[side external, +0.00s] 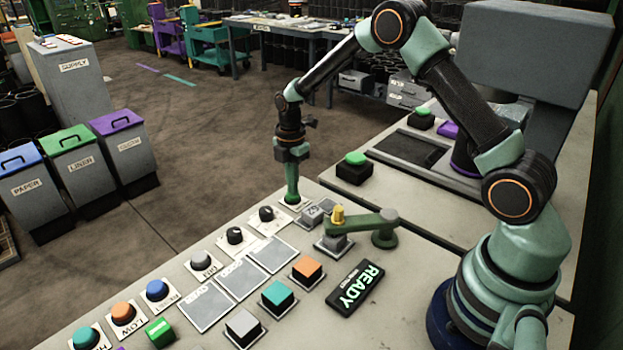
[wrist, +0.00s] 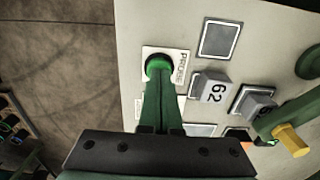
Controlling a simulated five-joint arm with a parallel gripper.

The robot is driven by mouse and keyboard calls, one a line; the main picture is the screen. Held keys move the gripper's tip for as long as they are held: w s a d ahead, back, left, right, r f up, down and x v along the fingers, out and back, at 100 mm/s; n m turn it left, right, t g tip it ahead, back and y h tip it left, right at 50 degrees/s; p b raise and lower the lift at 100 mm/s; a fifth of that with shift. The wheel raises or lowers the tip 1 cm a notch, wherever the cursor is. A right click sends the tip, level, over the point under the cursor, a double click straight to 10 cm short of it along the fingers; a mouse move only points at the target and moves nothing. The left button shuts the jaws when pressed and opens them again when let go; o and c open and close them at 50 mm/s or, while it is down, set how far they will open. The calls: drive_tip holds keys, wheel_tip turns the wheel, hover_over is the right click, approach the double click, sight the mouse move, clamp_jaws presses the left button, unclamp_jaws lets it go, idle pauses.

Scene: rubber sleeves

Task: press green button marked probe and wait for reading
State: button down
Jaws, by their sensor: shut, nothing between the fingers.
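The green probe button (wrist: 157,64) sits on a white plate marked PROBE in the wrist view. My gripper (wrist: 158,80) is shut and empty, with its green fingers pointing down at the button and overlapping its near edge. In the side external view my gripper (side external: 292,197) stands upright, its tips down at the button, which they mostly hide. The tips look in contact, but I cannot tell how far the button is pressed. A black display (side external: 355,288) reads READY in pale green.
A grey block marked 62 (wrist: 211,91) stands just right of the button. A green lever with a yellow knob (side external: 338,216) is close by. Knobs, coloured blocks (side external: 307,270) and grey plates (side external: 238,278) cover the bench toward the front left. A black box with a green top (side external: 355,170) stands behind.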

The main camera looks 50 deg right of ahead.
drive_tip(key=shift+s+f, duration=0.15)
drive_tip(key=shift+f, duration=0.9)
drive_tip(key=shift+r, duration=0.1)
wheel_tip(320, 180, up, 15)
drive_tip(key=w, duration=0.1)
idle(0.4)
